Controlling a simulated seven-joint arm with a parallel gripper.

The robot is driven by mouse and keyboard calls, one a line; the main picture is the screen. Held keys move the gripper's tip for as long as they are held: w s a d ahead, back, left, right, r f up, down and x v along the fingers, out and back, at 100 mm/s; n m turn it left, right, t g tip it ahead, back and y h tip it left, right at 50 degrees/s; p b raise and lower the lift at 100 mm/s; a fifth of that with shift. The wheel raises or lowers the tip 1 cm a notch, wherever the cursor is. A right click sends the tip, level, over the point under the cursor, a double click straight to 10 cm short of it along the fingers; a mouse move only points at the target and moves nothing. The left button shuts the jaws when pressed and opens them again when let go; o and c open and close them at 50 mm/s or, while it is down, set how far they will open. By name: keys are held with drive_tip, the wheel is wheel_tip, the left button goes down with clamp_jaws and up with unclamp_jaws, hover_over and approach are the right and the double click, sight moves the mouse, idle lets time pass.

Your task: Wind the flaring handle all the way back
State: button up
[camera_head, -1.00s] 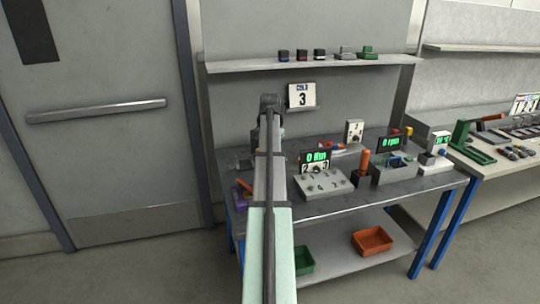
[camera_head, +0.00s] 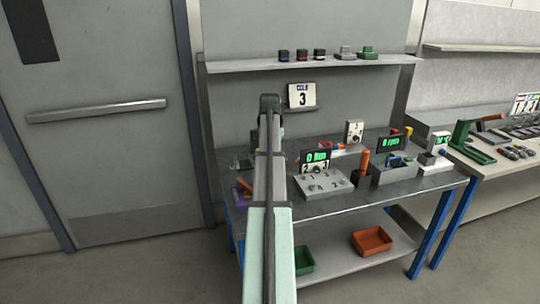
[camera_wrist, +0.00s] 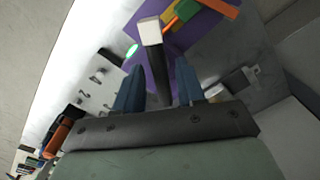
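In the wrist view, my gripper (camera_wrist: 160,66) has its two dark blue fingers apart. A dark shaft with a white block-like end (camera_wrist: 150,32) lies between the fingers, with narrow gaps seeming to show on both sides. I cannot tell for certain whether this is the flaring handle, or whether a finger touches it. A purple base (camera_wrist: 196,36) lies beyond it, with an orange bar (camera_wrist: 184,14) at the top.
A grey numbered panel (camera_wrist: 98,82) stands left of the fingers; it also shows on the bench in the head view (camera_head: 325,185). An orange-handled tool (camera_head: 364,163) stands right of it. A shelf (camera_head: 310,64) runs above the bench. Bins (camera_head: 372,240) sit on the lower shelf.

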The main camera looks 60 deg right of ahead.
drive_tip(key=shift+o, duration=0.3)
wheel_tip(320, 180, up, 14)
idle(0.6)
drive_tip(key=shift+f, duration=0.1)
drive_tip(key=a+f+h, duration=0.1)
drive_tip(key=a+h, duration=0.1)
drive_tip(key=a, duration=0.6)
drive_tip(key=d+f, duration=0.2)
drive_tip(key=f, duration=0.2)
drive_tip(key=d+f+h, duration=0.1)
drive_tip(key=d+f, duration=0.2)
drive_tip(key=f, duration=0.1)
drive_tip(key=d+f+h, duration=0.1)
drive_tip(key=d+f, duration=0.1)
drive_tip(key=f, duration=0.2)
drive_tip(key=shift+d+f+t, duration=0.2)
drive_tip(key=shift+f+t, duration=0.2)
drive_tip(key=shift+c, duration=0.2)
clamp_jaws()
